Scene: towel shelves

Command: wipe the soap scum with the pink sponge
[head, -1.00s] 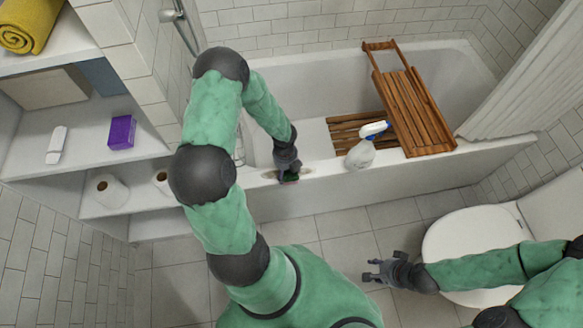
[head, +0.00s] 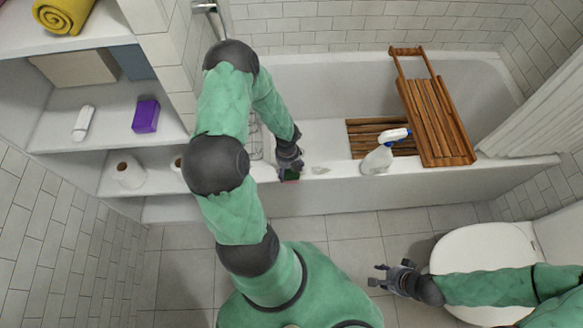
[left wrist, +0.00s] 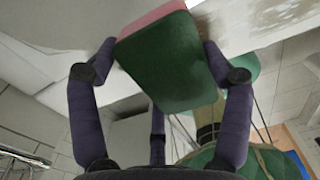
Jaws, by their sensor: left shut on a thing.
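My left gripper (head: 290,172) is shut on the pink sponge, low over the front rim of the bathtub. In the left wrist view the sponge (left wrist: 168,62) has a thick dark green layer facing the camera and a thin pink layer on its far side, against the white rim. In the head view the sponge is mostly hidden; contact with the rim is hard to tell. A faint greyish patch, apparently soap scum (head: 320,170), lies on the rim just right of the gripper. My right gripper (head: 384,278) is open and empty above the floor near the toilet.
A spray bottle (head: 378,159) stands on the tub rim (head: 340,169) to the right. A wooden rack (head: 437,115) leans across the tub beyond it. Shelves with a purple box (head: 145,115) and paper rolls stand left. The toilet (head: 480,258) is near my right arm.

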